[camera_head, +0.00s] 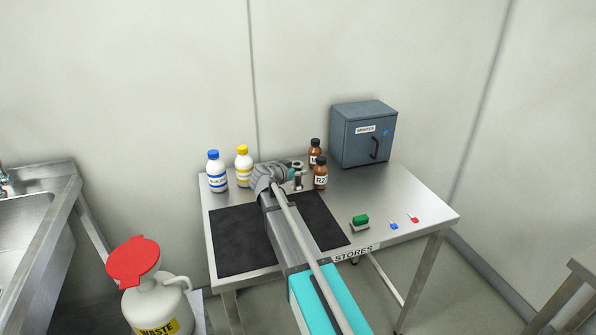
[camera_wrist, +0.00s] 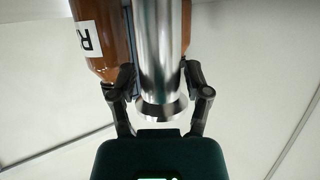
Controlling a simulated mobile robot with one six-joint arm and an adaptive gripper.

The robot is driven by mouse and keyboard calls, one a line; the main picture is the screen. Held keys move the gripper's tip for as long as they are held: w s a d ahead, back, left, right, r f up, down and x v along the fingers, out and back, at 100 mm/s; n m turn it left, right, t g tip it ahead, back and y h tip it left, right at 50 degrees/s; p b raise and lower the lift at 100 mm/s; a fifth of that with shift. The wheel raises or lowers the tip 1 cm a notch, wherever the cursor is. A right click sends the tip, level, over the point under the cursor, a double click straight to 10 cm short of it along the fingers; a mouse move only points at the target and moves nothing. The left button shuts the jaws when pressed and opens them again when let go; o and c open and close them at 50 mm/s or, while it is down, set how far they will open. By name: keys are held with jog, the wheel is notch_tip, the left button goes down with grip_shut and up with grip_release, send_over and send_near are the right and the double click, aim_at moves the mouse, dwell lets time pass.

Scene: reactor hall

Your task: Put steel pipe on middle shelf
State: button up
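The steel pipe (camera_head: 298,178) is a short, shiny, flanged piece. It stands upright at the back of the steel table, just left of the brown bottles. In the wrist view the steel pipe (camera_wrist: 160,45) fills the middle, with its flared flange nearest the camera. My gripper (camera_wrist: 160,74) has one black finger on each side of the pipe, with no clear gap, and looks shut on it. In the head view my gripper (camera_head: 288,173) is low over the table behind the mat. I cannot tell whether the pipe's base touches the table. No shelf shows in either view.
Two brown bottles (camera_head: 320,174) stand close right of the pipe; white bottles with blue (camera_head: 217,172) and yellow caps (camera_head: 244,167) stand left. A grey cabinet (camera_head: 362,135) is at back right. A black mat (camera_head: 240,238) lies under my arm. A waste can (camera_head: 158,300) stands front left.

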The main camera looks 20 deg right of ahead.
jog(key=shift+o, duration=0.2)
jog(key=shift+r, duration=0.2)
jog(key=p+v, duration=0.4)
jog(key=v, duration=0.8)
jog(key=shift+o, duration=0.3)
jog(key=shift+o, duration=0.3)
jog(key=shift+s+a, duration=0.1)
jog(key=shift+s+a+r+h+p, duration=0.35)
jog(key=shift+a+r, duration=0.2)
jog(key=shift+a, duration=0.1)
jog(key=shift+d, duration=0.1)
jog(key=shift+b+x, duration=1.3)
jog(key=shift+x, duration=2.95)
